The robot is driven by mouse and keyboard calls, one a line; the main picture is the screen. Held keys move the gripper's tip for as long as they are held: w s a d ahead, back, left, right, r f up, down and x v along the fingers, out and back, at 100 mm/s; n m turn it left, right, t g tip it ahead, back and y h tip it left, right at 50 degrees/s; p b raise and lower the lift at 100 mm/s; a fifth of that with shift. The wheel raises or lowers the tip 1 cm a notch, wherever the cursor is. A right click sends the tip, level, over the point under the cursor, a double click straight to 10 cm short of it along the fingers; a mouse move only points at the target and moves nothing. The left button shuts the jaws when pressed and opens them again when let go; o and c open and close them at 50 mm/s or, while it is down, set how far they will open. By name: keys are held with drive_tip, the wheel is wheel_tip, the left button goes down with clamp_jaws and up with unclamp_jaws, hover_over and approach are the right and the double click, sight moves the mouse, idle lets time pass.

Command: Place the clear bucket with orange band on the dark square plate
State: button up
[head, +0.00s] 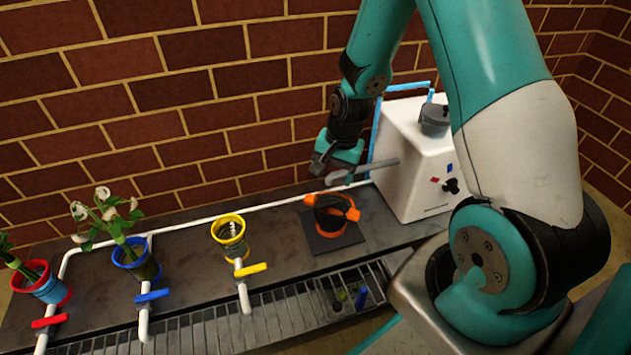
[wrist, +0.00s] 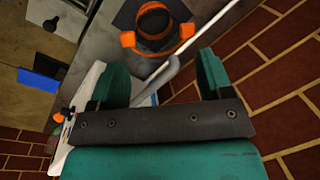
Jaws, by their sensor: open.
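The clear bucket with orange band (head: 331,218) stands upright on the dark square plate (head: 318,243), below the spout of the white machine. Its inside looks dark. The plate shows around its base. In the wrist view the bucket (wrist: 153,22) and part of the plate (wrist: 124,18) lie beyond the fingertips, at the top. My gripper (head: 325,168) is up and behind the bucket, near the spout, apart from the bucket. In the wrist view my gripper (wrist: 162,75) has its fingers spread, with nothing held between them.
The white machine (head: 407,165) with its grey spout (head: 368,171) stands right of the plate; the spout is close to my gripper. A yellow-rimmed bucket (head: 231,233), a blue one (head: 133,262) and a red one (head: 43,285) stand left, the last two with flowers. A grate (head: 270,317) runs along the front.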

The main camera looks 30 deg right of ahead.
drive_tip(key=s+a+r+n+y, duration=0.1)
drive_tip(key=s+a+r+n, duration=0.2)
drive_tip(key=a+r+n, duration=0.35)
drive_tip(key=s+a+r+n+y, duration=0.1)
drive_tip(key=s+a+r+n, duration=0.25)
drive_tip(key=a+r, duration=0.55)
drive_tip(key=s+a+r+n, duration=0.2)
drive_tip(key=s+r+n, duration=0.2)
drive_tip(key=s, duration=0.3)
drive_tip(key=s+a+r+n+g+y, duration=0.1)
drive_tip(key=s+a+r+n, duration=0.2)
drive_tip(key=s, duration=0.3)
drive_tip(key=shift+s+r+n, duration=0.4)
drive_tip(key=shift+r, duration=0.25)
